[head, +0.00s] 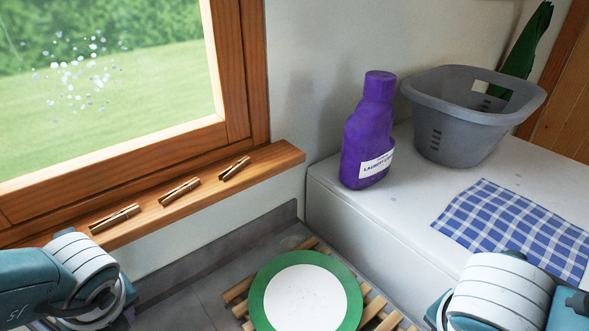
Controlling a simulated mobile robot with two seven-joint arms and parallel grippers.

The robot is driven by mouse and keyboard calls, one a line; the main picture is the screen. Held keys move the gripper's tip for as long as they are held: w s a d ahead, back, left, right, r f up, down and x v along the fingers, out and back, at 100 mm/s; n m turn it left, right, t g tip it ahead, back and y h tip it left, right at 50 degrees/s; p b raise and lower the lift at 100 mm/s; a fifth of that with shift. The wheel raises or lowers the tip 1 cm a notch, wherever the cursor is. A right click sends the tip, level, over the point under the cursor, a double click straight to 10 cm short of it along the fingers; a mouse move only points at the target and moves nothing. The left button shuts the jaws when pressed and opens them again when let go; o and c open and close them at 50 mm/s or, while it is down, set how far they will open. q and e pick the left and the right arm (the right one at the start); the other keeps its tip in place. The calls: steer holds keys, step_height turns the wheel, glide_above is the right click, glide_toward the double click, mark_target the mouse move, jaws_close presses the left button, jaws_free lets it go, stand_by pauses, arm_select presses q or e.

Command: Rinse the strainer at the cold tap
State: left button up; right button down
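No strainer and no tap show in the head view. My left arm comes in at the lower left and my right arm at the lower right, but only their teal and white links are in the frame. Both grippers are outside the picture. A round white plate with a green rim (259,296) lies on a wooden slatted rack (237,291) at the bottom middle.
A purple laundry bottle (367,130) and a grey basket (458,135) stand on a white surface (408,200). A blue checked cloth (511,228) lies there too. Clothes pegs (180,191) lie on the wooden windowsill (271,161). Grey counter (194,300) is bare left of the rack.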

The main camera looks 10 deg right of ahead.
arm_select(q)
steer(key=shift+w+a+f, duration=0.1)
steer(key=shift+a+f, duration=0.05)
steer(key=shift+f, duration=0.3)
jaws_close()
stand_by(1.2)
